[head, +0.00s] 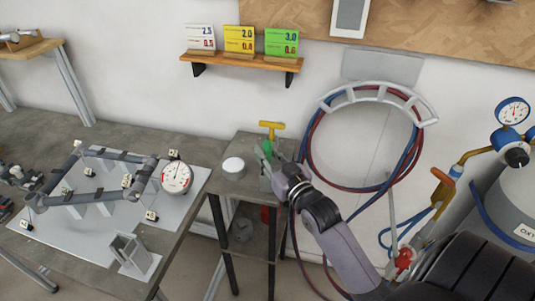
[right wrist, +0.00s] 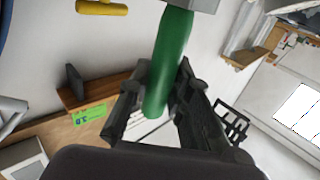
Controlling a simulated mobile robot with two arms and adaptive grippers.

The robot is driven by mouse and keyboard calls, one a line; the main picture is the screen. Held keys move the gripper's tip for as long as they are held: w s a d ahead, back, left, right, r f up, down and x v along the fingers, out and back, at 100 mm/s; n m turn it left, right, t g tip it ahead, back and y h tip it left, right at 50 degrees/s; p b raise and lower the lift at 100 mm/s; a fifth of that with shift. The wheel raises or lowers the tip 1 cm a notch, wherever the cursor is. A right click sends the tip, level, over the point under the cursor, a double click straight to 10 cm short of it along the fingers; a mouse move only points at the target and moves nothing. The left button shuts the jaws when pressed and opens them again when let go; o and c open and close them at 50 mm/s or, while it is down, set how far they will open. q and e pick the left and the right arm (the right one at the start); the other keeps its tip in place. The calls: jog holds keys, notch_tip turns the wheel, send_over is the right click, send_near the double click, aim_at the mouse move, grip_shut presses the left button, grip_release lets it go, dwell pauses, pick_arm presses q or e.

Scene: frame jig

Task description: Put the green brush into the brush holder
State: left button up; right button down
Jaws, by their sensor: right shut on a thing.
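The green brush (head: 267,147) is at the small side table, and its green handle (right wrist: 172,50) runs between my fingers in the right wrist view. My right gripper (head: 272,163) is shut on this handle, and its fingers show on both sides of it in the wrist view (right wrist: 162,92). My left gripper is not in view.
A round white tin (head: 233,167) stands on the side table (head: 235,187), left of my gripper. The workbench with a tube frame jig (head: 95,207) and a dial gauge (head: 176,177) is at left. Hoses (head: 318,150) hang on the wall; a gas cylinder (head: 510,205) stands right.

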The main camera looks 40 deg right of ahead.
jog(key=shift+f+b, duration=0.3)
jog(key=shift+f, duration=0.35)
dwell(0.6)
jog(key=c, duration=1.4)
grip_release()
jog(key=shift+s, duration=0.1)
jog(key=s+a, duration=0.1)
jog(key=s, duration=1)
jog(key=shift+s, duration=0.4)
